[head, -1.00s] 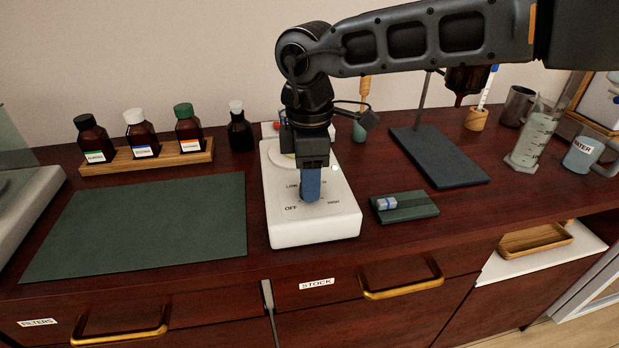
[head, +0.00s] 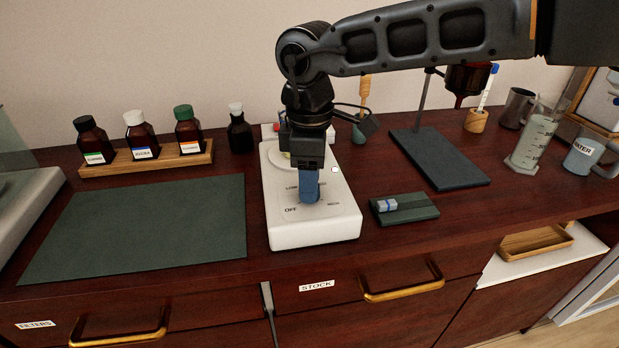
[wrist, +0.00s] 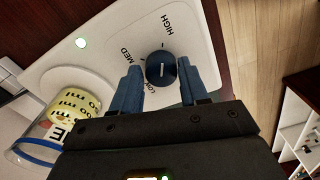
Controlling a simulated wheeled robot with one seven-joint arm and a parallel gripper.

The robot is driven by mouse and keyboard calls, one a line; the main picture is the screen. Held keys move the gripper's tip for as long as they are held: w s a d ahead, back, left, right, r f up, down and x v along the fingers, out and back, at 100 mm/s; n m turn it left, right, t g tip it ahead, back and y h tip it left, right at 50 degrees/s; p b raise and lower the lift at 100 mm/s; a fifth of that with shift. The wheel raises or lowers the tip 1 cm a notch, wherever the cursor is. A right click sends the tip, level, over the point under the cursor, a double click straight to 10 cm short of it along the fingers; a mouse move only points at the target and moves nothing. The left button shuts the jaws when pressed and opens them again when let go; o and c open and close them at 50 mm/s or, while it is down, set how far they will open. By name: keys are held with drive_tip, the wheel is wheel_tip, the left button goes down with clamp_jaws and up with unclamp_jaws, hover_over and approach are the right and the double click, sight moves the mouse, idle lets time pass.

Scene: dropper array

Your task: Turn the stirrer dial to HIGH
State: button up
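The stirrer (head: 330,226) is a white box on the bench, with a dial on its sloping front panel. In the wrist view the dial (wrist: 161,71) is a round dark blue knob with a white line, and HIGH, MED and LOW are printed around it. The line's pointing end is hard to tell. My gripper (wrist: 162,78) reaches down over the panel, its two blue fingers on either side of the dial.
A green mat (head: 150,225) lies left of the stirrer, with a rack of bottles (head: 150,158) behind it. A small dark green holder (head: 405,212) with a stir bar is close on the right. A dark stand base (head: 437,160) lies beyond it.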

drive_tip(key=o, duration=0.3)
drive_tip(key=shift+r+b, duration=0.55)
drive_tip(key=shift+r, duration=3.3)
